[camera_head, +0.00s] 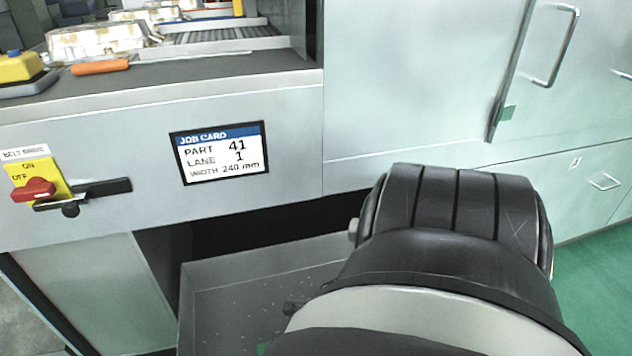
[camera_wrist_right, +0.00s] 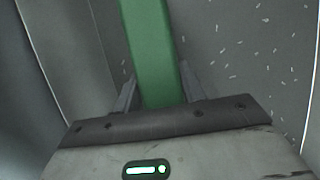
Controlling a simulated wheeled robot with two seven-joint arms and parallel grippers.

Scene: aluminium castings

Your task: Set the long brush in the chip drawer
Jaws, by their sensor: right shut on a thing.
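The chip drawer (camera_head: 230,285) stands pulled out at the bottom of the machine in the head view, with small pale chips on its grey floor. The drawer floor (camera_wrist_right: 275,40) also shows at the right of the right wrist view. My right gripper (camera_wrist_right: 158,90) is shut on the green part of the long brush (camera_wrist_right: 150,45), which runs out of the top of that view. The brush's far end is out of sight, and I cannot tell whether it touches the drawer. In the head view my right arm hides this gripper. My left gripper is not in view.
An orange-handled tool (camera_head: 100,66) and castings (camera_head: 95,40) lie on the ledge above. A yellow control box (camera_head: 20,68) sits at the left. The job card (camera_head: 220,153) and red switch (camera_head: 33,190) are on the front panel. Green floor (camera_head: 598,285) is open at the right.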

